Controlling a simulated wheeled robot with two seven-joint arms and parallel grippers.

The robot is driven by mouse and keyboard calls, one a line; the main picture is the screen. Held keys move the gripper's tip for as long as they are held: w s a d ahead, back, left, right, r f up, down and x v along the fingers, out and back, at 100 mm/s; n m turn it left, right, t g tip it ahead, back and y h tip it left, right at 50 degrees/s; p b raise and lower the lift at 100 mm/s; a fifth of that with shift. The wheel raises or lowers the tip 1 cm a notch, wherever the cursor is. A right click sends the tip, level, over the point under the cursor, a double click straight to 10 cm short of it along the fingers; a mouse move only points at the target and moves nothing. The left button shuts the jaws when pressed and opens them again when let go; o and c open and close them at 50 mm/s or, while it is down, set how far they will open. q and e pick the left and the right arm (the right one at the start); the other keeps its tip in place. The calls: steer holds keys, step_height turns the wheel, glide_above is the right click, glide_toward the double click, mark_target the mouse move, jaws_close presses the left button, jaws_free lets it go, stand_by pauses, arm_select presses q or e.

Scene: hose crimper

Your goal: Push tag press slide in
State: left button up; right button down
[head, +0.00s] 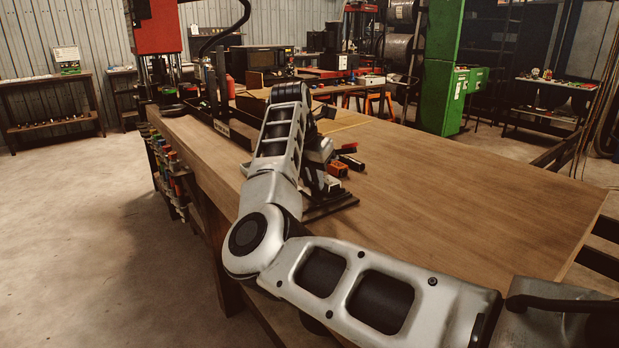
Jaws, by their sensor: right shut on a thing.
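My right arm comes in from the lower right, bends at the elbow and reaches over the wooden bench. My right gripper (321,172) is low over the bench, behind the forearm, shut on a part of the tag press that I take to be its slide. The tag press (332,208) shows mostly as a dark flat base on the bench; its upper part and the slide are largely hidden by my forearm and hand. I cannot tell how far in the slide is. My left gripper is not in view.
An orange-red block (338,169) and small dark and red items lie just right of the gripper. A black tray (228,128) stands further back left, near a red machine (156,27). The wooden bench (455,200) is clear on the right.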

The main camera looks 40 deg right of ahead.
steer(key=c, duration=1.6)
jaws_free()
steer(key=shift+d+r, duration=0.15)
steer(key=shift+d, duration=0.2)
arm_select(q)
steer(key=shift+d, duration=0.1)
arm_select(e)
steer(key=shift+s, duration=0.1)
steer(key=shift+a, duration=0.15)
steer(key=shift+a+r, duration=0.1)
steer(key=shift+r, duration=0.2)
arm_select(q)
steer(key=shift+b, duration=0.4)
arm_select(e)
steer(key=v, duration=1.5)
steer(key=shift+r, duration=0.1)
